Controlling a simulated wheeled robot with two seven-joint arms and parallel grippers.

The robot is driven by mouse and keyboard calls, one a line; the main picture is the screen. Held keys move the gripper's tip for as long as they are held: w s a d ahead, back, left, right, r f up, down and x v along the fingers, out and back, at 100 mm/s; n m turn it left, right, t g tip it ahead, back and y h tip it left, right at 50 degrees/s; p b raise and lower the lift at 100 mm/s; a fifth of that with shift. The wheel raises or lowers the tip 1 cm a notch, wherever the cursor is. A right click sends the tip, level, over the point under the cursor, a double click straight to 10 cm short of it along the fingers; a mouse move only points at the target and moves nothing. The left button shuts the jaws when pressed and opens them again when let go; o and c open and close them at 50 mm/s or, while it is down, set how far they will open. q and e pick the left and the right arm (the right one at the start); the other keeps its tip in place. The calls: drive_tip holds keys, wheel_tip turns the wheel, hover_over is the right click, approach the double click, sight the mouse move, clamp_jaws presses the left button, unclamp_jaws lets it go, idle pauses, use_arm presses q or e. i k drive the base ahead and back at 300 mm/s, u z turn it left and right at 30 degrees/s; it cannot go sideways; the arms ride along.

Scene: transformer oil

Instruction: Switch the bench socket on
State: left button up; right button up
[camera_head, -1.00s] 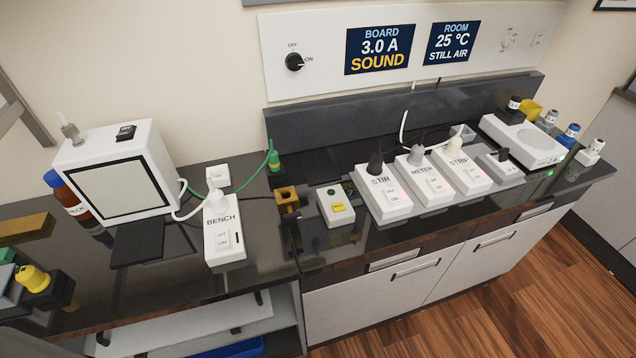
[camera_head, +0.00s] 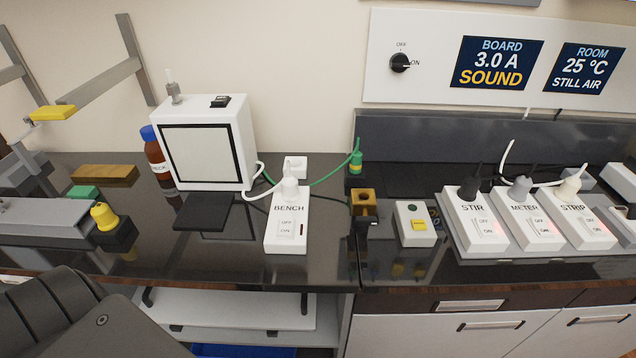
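The bench socket (camera_head: 287,222) is a white block labelled BENCH on the dark worktop, left of centre in the head view. A white plug with a cord sits in its top end. Its rocker switch (camera_head: 286,228) is marked OFF above and ON below. The small indicator at the switch's right is dark red and does not look lit. A dark grey part of my own arm shows at the lower left, well short of the socket. Neither gripper's fingers are in view.
A white box with a pale screen (camera_head: 208,150) stands behind and left of the socket, beside a brown bottle (camera_head: 157,160). A yellow-capped item (camera_head: 104,216) is at left.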

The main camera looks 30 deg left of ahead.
sight(286, 225)
drive_tip(key=u, duration=1.6)
drive_tip(key=k, duration=1.3)
drive_tip(key=z, duration=1.3)
